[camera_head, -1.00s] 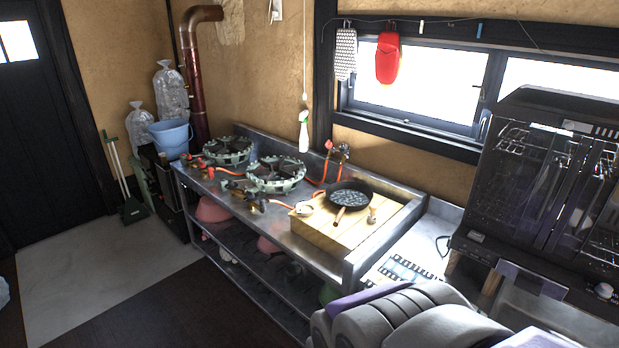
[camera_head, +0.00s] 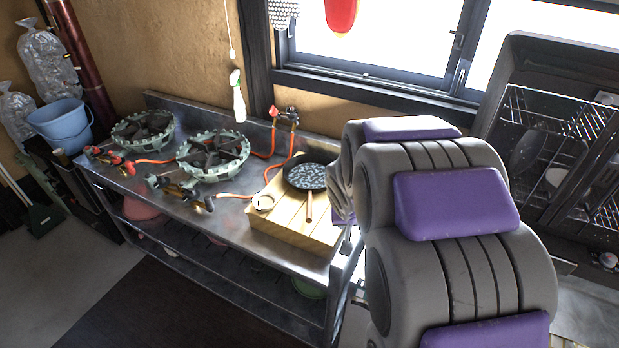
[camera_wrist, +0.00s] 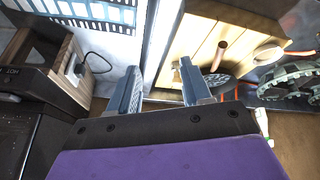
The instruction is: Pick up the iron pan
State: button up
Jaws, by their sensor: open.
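The iron pan (camera_head: 306,177) is round and black with a brown wooden handle. It lies on a light wooden board (camera_head: 290,226) at the right end of the metal counter, its handle toward the front edge. In the wrist view the pan (camera_wrist: 217,80) is partly hidden behind my right finger, and its handle points away from my gripper over the board (camera_wrist: 200,40). My gripper (camera_wrist: 158,85) is open and empty, its fingers apart from the pan. In the head view my arm covers the area right of the board, and the fingers cannot be made out.
Two green gas burners (camera_head: 213,155) with orange hoses stand left of the board. A small light-coloured object (camera_head: 263,201) lies on the board's left edge. The counter's raised metal edge (camera_wrist: 163,40) shows by my fingers. A dish cabinet (camera_head: 560,130) stands at the right.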

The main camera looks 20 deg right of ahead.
aim_at(310, 201)
jog(key=w+d+f+m+t+y+p, duration=0.1)
jog(key=w+d+f+t, duration=0.15)
jog(key=w+d, duration=0.2)
jog(key=w+d+f+m+t+y+p, duration=0.1)
jog(key=w+d+f+t+p, duration=0.1)
jog(key=w+d+f, duration=0.3)
jog(key=a+f+m+t+y+p, duration=0.1)
jog(key=f+m+t+y, duration=0.1)
jog(key=a+f+m+t+y+p, duration=0.1)
jog(key=f+y, duration=0.1)
jog(key=w+a+f+m+t+y+p, duration=0.1)
jog(key=m+t+y, duration=0.1)
jog(key=shift+f+m+t, duration=0.3)
jog(key=shift+f+t, duration=0.05)
jog(key=shift+f, duration=0.05)
jog(key=shift+y, duration=0.3)
jog(key=b+x, duration=0.1)
jog(key=x, duration=0.4)
jog(key=b+x, duration=0.1)
jog(key=x, duration=0.5)
jog(key=b+x, duration=0.1)
jog(key=x, duration=0.5)
jog(key=shift+w+a+r, duration=0.1)
jog(key=shift+w+r, duration=0.2)
jog(key=shift+s, duration=0.1)
grip_shut()
